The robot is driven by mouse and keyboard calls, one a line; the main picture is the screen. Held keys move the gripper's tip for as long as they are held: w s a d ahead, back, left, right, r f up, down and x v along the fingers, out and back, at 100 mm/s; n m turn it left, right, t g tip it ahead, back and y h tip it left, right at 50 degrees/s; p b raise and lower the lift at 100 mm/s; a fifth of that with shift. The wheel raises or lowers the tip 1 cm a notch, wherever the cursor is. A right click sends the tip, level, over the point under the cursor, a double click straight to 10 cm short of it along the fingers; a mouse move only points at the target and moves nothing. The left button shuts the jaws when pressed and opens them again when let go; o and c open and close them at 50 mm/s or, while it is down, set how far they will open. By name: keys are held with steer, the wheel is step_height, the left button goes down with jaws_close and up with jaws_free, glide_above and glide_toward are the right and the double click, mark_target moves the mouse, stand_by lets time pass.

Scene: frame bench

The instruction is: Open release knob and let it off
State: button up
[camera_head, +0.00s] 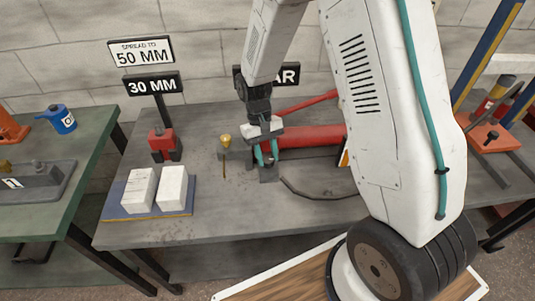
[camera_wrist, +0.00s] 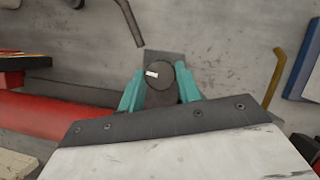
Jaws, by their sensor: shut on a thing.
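The release knob (camera_wrist: 158,75) is a dark round disc with a small white mark, seen from above in the wrist view. It sits on a grey block (camera_wrist: 164,56) at the end of the red pump cylinder (camera_head: 300,137). My gripper (camera_head: 266,154) is over this end of the pump, pointing down. In the wrist view its teal fingers (camera_wrist: 160,92) stand on either side of the knob, shut on it. In the head view the fingers and my arm hide most of the knob. The pump's red handle (camera_head: 308,102) slants up behind the cylinder.
A brass-topped piece (camera_head: 226,141) stands close left of my gripper. A black hose (camera_head: 310,193) curves over the bench at right. Two white blocks (camera_head: 172,188) on a blue plate and a red-and-black tool (camera_head: 164,145) are farther left. Signs reading "30 MM" (camera_head: 153,84) and "SPREAD TO 50 MM" (camera_head: 141,51) stand behind.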

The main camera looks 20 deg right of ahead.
mark_target(268, 158)
steer(key=o, duration=1)
steer(key=shift+c, duration=0.2)
steer(key=v, duration=0.8)
steer(key=shift+s, duration=0.15)
steer(key=s, duration=0.3)
steer(key=shift+d+r+g, duration=0.15)
steer(key=shift+r+g, duration=0.2)
steer(key=shift+g, duration=0.05)
steer(key=s+d+r+t, duration=0.3)
steer(key=s+r+t, duration=0.3)
steer(key=s+r, duration=1.4)
steer(key=shift+s+t, duration=0.3)
steer(key=shift+s, duration=0.95)
